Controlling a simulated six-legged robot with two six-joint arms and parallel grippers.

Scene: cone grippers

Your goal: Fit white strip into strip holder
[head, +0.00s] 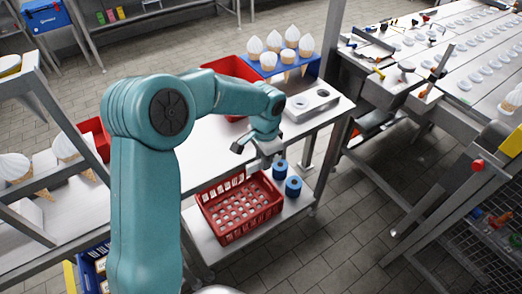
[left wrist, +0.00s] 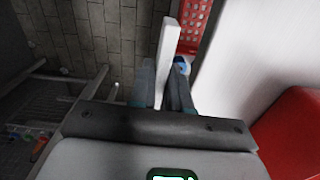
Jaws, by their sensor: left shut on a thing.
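My left gripper (head: 258,158) hangs over the front edge of the white table, above the lower shelf. In the left wrist view my left gripper (left wrist: 163,88) is shut on the white strip (left wrist: 168,62), a long narrow bar that sticks out past the fingertips. In the head view the strip is hard to make out against the pale surfaces. A grey block with two round holes (head: 323,97) lies on the table to the right of the gripper; I cannot tell whether it is the strip holder. My right gripper is not in view.
A red crate (head: 240,207) and blue rolls (head: 293,186) stand on the lower shelf below the gripper. A blue stand (head: 312,66) with several ice-cream cones (head: 291,37) and a red bin (head: 233,68) are at the back. The white table (head: 205,158) is largely clear.

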